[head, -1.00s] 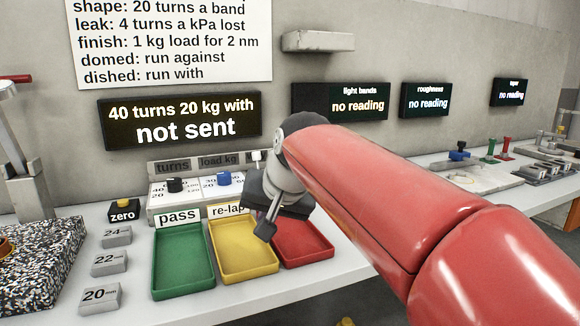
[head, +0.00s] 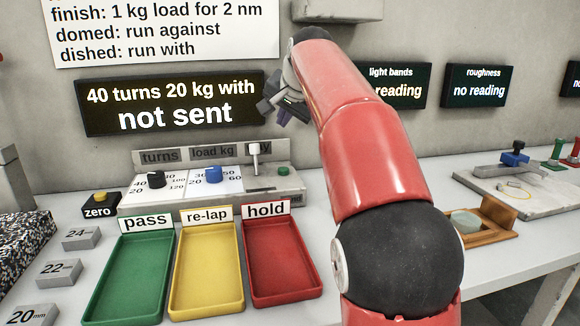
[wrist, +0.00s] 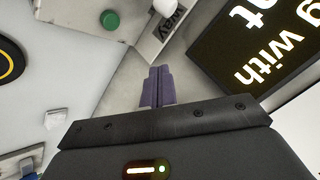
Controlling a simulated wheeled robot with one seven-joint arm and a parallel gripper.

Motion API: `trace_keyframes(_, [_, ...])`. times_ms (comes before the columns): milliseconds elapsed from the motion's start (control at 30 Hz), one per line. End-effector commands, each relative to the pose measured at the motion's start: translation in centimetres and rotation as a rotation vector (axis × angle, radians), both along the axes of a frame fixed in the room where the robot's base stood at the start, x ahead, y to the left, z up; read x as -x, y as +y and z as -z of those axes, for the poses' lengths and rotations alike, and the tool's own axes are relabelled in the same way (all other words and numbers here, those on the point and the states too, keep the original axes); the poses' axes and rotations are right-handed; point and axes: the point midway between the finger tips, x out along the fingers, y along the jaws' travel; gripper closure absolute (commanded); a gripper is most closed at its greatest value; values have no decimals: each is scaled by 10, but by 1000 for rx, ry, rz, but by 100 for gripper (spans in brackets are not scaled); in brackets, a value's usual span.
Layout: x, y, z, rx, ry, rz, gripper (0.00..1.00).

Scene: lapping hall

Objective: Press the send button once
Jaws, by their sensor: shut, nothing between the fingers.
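A green button (head: 283,171) sits at the right end of the light control box (head: 300,186), beside a white-topped lever (head: 253,155). I can read no "send" label on it. In the wrist view the green button (wrist: 110,19) shows at the top, left of the lever's white top (wrist: 164,7). The black display (head: 170,103) reads "40 turns 20 kg with not sent". My gripper (head: 281,116) is above and behind the box, near the display's right end. Its fingers (wrist: 158,72) are together and empty, apart from the button.
Black (head: 156,180) and blue (head: 213,174) knobs are on the box. A yellow "zero" button (head: 100,196) stands left. Green (head: 130,275), yellow (head: 207,270) and red (head: 283,263) trays lie in front. A wooden holder (head: 490,222) is right of my arm.

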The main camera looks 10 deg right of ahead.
Motion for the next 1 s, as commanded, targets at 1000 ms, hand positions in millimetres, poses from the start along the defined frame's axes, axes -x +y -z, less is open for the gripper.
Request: trace_keyframes(1000, [1, 0, 80, 1, 1, -1, 100])
